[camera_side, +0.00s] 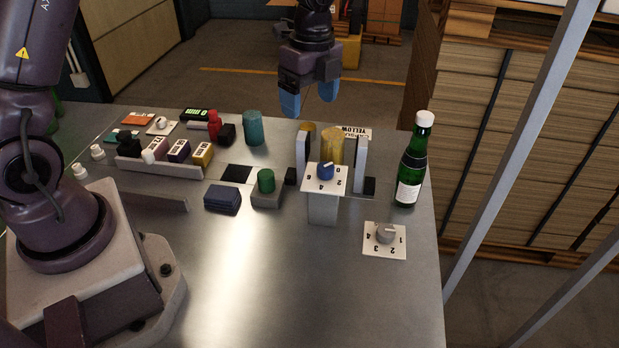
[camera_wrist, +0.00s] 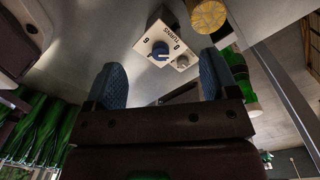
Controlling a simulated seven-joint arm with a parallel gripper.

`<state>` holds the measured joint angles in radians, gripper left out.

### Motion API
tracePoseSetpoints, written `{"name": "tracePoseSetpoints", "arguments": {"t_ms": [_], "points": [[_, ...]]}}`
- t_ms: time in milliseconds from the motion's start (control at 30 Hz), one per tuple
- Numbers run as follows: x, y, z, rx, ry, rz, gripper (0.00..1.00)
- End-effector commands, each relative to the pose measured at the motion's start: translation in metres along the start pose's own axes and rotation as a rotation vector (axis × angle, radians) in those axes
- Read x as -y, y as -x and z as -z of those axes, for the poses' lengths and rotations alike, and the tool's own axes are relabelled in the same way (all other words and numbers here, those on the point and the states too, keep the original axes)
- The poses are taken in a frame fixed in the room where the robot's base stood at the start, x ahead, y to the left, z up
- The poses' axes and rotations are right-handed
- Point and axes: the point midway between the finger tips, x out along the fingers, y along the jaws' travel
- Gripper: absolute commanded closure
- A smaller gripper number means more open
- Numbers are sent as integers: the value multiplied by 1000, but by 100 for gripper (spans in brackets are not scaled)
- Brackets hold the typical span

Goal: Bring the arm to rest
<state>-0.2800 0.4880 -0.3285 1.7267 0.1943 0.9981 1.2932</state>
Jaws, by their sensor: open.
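My gripper (camera_side: 309,98) hangs fingers-down above the far side of the table, behind the gold cylinder. Its two blue fingers are apart with nothing between them. In the wrist view the open fingers (camera_wrist: 162,84) stand on either side of clear space. A blue dial (camera_wrist: 160,50) on a white plate shows beyond them; its plate appears to carry the word TURNS. In the side view a blue dial (camera_side: 325,171) sits on a post in front of the gold cylinder (camera_side: 332,146). My gripper touches nothing visible.
A green bottle (camera_side: 410,165) with a white cap stands upright at the right. A grey dial (camera_side: 384,234) lies near the right edge. A teal cylinder (camera_side: 253,128) and a rack (camera_side: 160,165) of small boxes are at the left. The front of the metal table (camera_side: 270,290) is clear.

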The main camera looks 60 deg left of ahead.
Motion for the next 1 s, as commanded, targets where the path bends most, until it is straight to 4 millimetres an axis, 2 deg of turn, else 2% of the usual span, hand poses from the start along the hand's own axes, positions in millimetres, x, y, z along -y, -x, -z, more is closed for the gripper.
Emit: {"name": "tracePoseSetpoints", "arguments": {"t_ms": [100, 300, 500, 600, 733, 1000], "points": [[-35, 27, -6, 18, 356, 47, 20], [-100, 66, -16, -32, 922, 153, 20], [-161, 90, -23, -173, 1313, 239, 20], [-186, 96, -25, -261, 1413, 269, 20], [-209, 103, -26, -353, 1425, 306, 20], [-221, 121, -23, -449, 1390, 367, 20]]}}
